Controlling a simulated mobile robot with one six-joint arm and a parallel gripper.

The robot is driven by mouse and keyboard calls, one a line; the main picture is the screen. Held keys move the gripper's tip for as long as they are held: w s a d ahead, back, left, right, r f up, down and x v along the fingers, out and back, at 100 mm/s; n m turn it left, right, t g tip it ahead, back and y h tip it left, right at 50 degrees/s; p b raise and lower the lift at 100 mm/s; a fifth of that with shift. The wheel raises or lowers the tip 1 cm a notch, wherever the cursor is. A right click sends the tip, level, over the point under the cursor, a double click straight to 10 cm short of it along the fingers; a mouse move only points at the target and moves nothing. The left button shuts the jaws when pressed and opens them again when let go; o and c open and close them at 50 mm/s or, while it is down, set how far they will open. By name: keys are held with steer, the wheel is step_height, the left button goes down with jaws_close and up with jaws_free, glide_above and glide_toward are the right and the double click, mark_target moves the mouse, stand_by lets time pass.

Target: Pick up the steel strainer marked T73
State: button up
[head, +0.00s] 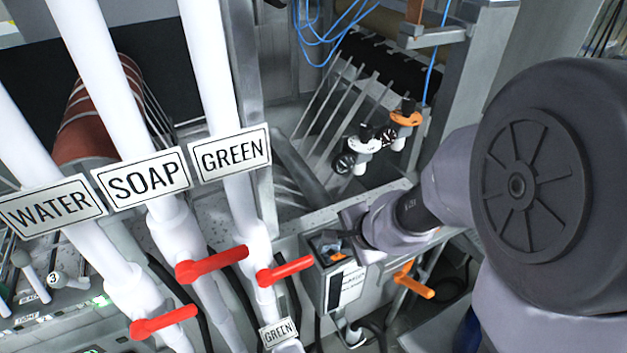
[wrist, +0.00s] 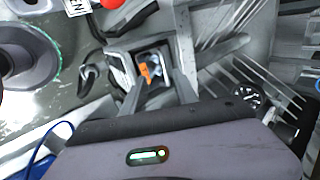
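My gripper (head: 347,228) is at the end of my arm, just above a small grey metal box (head: 347,290) with a white label on its front. In the wrist view the two fingers of my gripper (wrist: 156,78) stand apart, with nothing seen held between them. Beyond them the open top of the box (wrist: 122,62) shows, with a small orange part (wrist: 146,71) inside. I cannot make out a T73 mark in either view. I cannot tell whether the strainer is in the box or hidden.
White pipes with red handles (head: 285,269) and signs WATER, SOAP and GREEN (head: 230,153) stand left of the box. Pressure gauges and an orange-topped regulator (head: 405,118) are behind my gripper. Metal rods (head: 335,105) and blue tubing (head: 325,42) lie farther back.

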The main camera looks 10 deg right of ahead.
steer(key=b+x, duration=0.2)
steer(key=x, duration=0.4)
steer(key=b+x, duration=0.1)
steer(key=x, duration=0.4)
steer(key=shift+w+f+b, duration=0.15)
steer(key=shift+w+b, duration=0.2)
steer(key=shift+w, duration=0.1)
steer(key=shift+s, duration=0.1)
steer(key=shift+c, duration=0.2)
jaws_close()
